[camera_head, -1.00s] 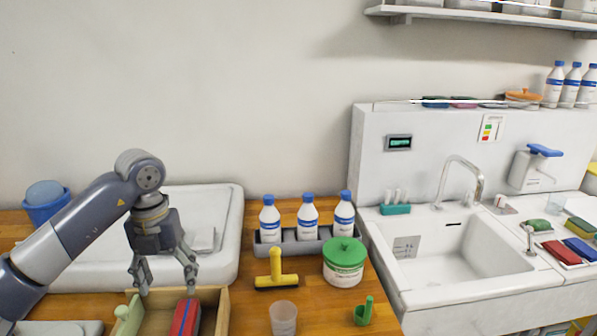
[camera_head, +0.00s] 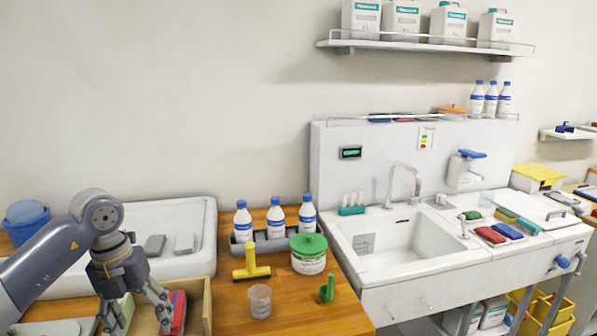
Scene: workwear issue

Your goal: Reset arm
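My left gripper (camera_head: 137,318) hangs at the lower left, pointing down over a wooden box (camera_head: 199,303). Its fingers are spread apart with nothing visible between them. In the box, a red and blue block (camera_head: 177,313) lies to the right of the fingers, and a pale green item (camera_head: 125,303) is partly hidden behind them. The lower edge of the picture cuts off the box. My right gripper is out of view.
Blue-capped bottles (camera_head: 276,219) stand in a grey rack on the wooden counter. Near them are a yellow squeegee (camera_head: 251,264), a green-lidded tub (camera_head: 308,261), a clear cup (camera_head: 260,301) and a green scoop (camera_head: 327,289). A sink (camera_head: 387,240) is to the right; a white tray (camera_head: 205,218) lies behind my arm.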

